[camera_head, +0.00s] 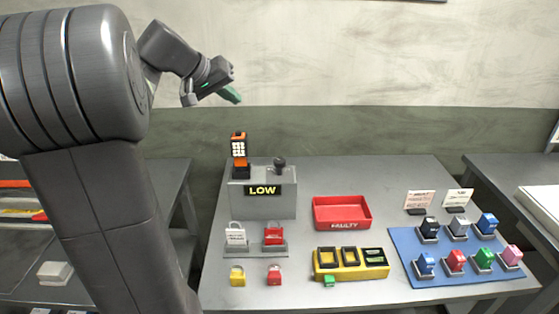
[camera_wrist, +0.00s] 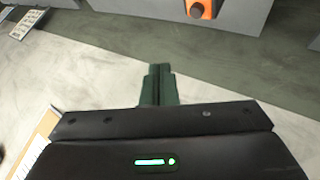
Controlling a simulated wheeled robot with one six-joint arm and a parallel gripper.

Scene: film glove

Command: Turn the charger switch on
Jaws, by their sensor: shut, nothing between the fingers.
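My gripper (camera_head: 232,95) is raised in front of the wall, high above the back left of the table. Its green fingers are shut and empty, and they also show in the wrist view (camera_wrist: 159,72). Below it stands a grey box (camera_head: 262,206) with a lit display reading "LOW" (camera_head: 262,190). An orange handheld device (camera_head: 239,150) with a keypad stands upright on the box's left, and a black knob or lever (camera_head: 280,163) on its right. A yellow unit (camera_head: 350,264) with several dark slots sits at the front middle. I cannot tell which part is the charger switch.
A red tray marked "FAULTY" (camera_head: 342,226) lies mid-table. A blue mat (camera_head: 408,240) at right holds several coloured blocks on stands. Padlocks (camera_head: 273,275) stand at front left. An orange part with a dark knob (camera_wrist: 198,9) shows in the wrist view. Space above the table is clear.

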